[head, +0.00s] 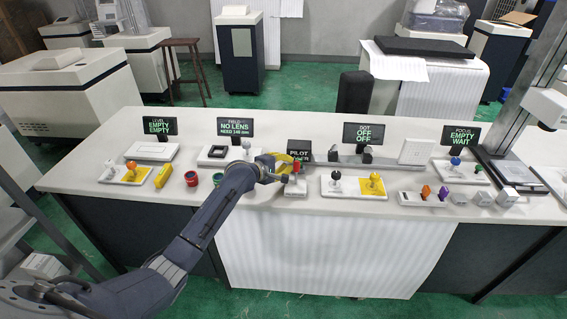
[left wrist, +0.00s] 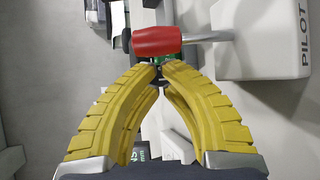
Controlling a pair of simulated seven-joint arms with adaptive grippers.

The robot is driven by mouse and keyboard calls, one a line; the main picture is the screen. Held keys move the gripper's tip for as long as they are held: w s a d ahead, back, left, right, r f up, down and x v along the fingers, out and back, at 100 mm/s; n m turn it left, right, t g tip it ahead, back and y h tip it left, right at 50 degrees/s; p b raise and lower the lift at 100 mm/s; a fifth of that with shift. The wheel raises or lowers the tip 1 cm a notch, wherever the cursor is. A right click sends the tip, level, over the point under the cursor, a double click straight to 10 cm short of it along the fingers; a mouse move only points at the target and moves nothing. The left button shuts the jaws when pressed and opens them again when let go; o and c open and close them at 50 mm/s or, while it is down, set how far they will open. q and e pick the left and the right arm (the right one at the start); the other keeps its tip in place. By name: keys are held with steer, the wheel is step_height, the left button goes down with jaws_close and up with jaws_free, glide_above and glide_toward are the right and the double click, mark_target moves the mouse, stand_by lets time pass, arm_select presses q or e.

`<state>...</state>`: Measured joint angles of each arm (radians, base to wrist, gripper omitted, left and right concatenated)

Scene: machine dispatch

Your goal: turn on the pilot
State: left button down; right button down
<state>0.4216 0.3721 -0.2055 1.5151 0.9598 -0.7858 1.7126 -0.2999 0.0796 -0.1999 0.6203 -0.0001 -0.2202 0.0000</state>
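The pilot switch has a white base (head: 296,188) near the front middle of the counter, with a red knob (head: 297,167) above it. In the left wrist view the red knob (left wrist: 157,41) sits on a metal rod that comes out of the white box marked PILOT (left wrist: 265,40). The pilot display (head: 299,148) stands behind; its lower line is partly hidden. My left gripper (head: 288,163) is at the knob. Its yellow fingertips (left wrist: 158,68) come together just beside the knob, with nothing seen between them; whether they touch it I cannot tell. My right gripper is out of view.
Red and green cups (head: 218,179) are left, by my arm. A grey rail (head: 345,162) lies behind. Colored switches (head: 425,193) and small grey blocks (head: 482,197) fill the right front.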

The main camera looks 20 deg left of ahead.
arm_select(q)
steer(key=shift+s+d+r, duration=0.1)
steer(key=shift+s+d, duration=0.1)
